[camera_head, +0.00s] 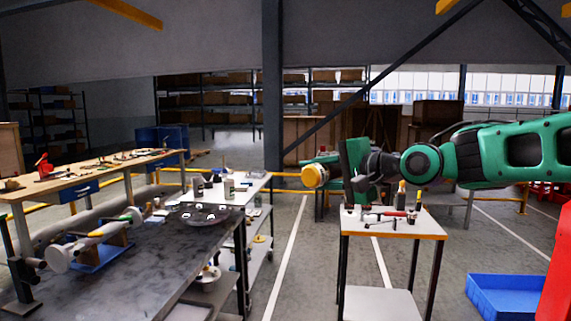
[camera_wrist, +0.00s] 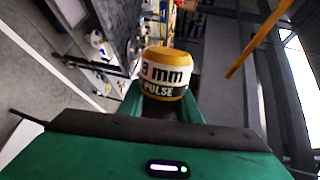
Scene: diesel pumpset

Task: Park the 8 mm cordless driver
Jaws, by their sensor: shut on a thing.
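The driver's yellow end points left in the head view. Part of its body is hidden behind the dark gripper parts. No parking place for it can be made out clearly.
The small table bears a red-handled tool (camera_head: 385,213) and upright yellow-topped items (camera_head: 402,194). A dark workbench (camera_head: 150,275) with a round flanged part (camera_head: 205,214) stands left. A wooden bench (camera_head: 80,181) is farther back. A blue crate (camera_head: 505,296) lies lower right. The aisle between is clear.

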